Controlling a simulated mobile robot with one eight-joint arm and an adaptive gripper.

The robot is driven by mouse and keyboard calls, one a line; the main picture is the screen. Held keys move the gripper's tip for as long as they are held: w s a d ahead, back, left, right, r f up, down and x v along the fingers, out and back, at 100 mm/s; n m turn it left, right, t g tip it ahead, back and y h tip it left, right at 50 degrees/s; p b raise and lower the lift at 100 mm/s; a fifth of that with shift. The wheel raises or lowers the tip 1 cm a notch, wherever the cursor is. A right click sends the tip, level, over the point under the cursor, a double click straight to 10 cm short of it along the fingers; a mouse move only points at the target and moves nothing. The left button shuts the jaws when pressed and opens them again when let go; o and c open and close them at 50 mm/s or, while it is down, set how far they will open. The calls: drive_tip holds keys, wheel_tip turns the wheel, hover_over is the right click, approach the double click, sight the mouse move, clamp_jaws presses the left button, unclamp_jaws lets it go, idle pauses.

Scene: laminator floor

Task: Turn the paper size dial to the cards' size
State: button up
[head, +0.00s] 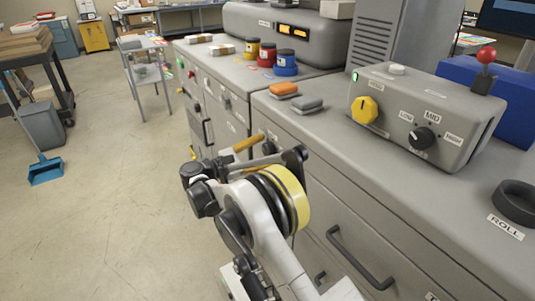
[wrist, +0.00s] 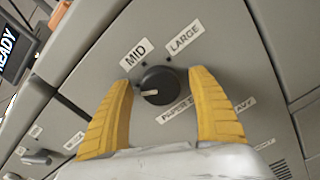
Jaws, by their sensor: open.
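The paper size dial (wrist: 160,86) is a round black knob on a grey panel in the wrist view. Its white pointer mark is at the knob's left side, aimed towards the left finger. The MID label (wrist: 136,52) is above left of the knob and the LARGE label (wrist: 184,36) above right. Any label on the left is hidden by that finger. My gripper (wrist: 161,78) is open, with yellow fingers on either side of the knob and a visible gap to each. In the head view my gripper (head: 248,143) is at the cabinet front, where the arm hides the dial.
A control box (head: 430,105) with a yellow knob (head: 364,110), a LOW/MID/HIGH knob (head: 421,138) and a red-ball lever (head: 486,56) stands on the counter. A drawer handle (head: 355,258) sticks out below. The floor on the left (head: 90,220) is mostly free.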

drive_tip(key=shift+w+d, duration=0.1)
drive_tip(key=shift+d, duration=0.1)
drive_tip(key=shift+c, duration=0.6)
drive_tip(key=c, duration=1.1)
